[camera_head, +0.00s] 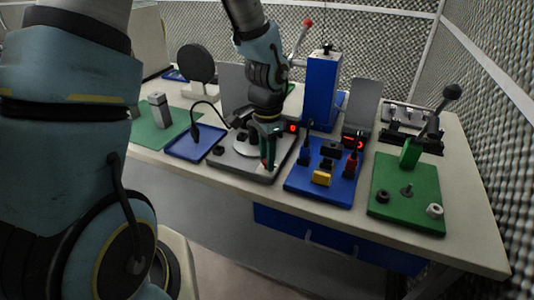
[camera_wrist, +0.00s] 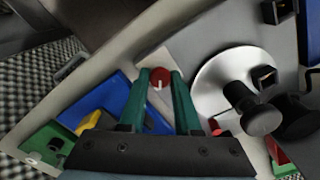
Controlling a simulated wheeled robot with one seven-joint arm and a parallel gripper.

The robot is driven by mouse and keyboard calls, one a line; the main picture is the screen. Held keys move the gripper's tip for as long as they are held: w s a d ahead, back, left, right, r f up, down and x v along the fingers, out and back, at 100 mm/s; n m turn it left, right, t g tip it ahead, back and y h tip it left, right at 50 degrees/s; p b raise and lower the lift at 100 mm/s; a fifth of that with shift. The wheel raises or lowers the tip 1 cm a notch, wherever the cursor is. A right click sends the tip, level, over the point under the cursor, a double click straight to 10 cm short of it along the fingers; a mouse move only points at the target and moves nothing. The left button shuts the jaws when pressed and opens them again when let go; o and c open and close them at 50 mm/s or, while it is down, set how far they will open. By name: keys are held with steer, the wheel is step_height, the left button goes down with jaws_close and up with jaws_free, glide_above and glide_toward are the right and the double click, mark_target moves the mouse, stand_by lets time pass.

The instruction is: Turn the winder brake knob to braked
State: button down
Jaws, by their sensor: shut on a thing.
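The red brake knob (camera_wrist: 159,77) has a pale pointer mark and sits on a small light plate in the wrist view. My gripper (camera_wrist: 160,82) has its two green fingers on either side of the knob, shut on it. In the head view my gripper (camera_head: 267,160) points down over the front right part of the grey winder base (camera_head: 228,165). The knob is mostly hidden by the fingers there. The winder's white disc with a black post (camera_wrist: 226,72) is beside the fingers. No readable label shows the knob's setting.
A blue board (camera_head: 313,194) with a yellow block (camera_head: 321,178) stands right of the winder, and a green board (camera_head: 405,215) lies farther right. A blue tray (camera_head: 188,152) with a black cable is on the left. A blue column (camera_head: 322,90) stands behind.

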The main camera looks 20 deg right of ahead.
steer(key=shift+m+p, duration=0.45)
steer(key=shift+m, duration=0.75)
steer(key=c, duration=0.6)
jaws_free()
step_height(320, 180, up, 11)
steer(key=shift+b, duration=0.4)
steer(key=shift+f, duration=0.1)
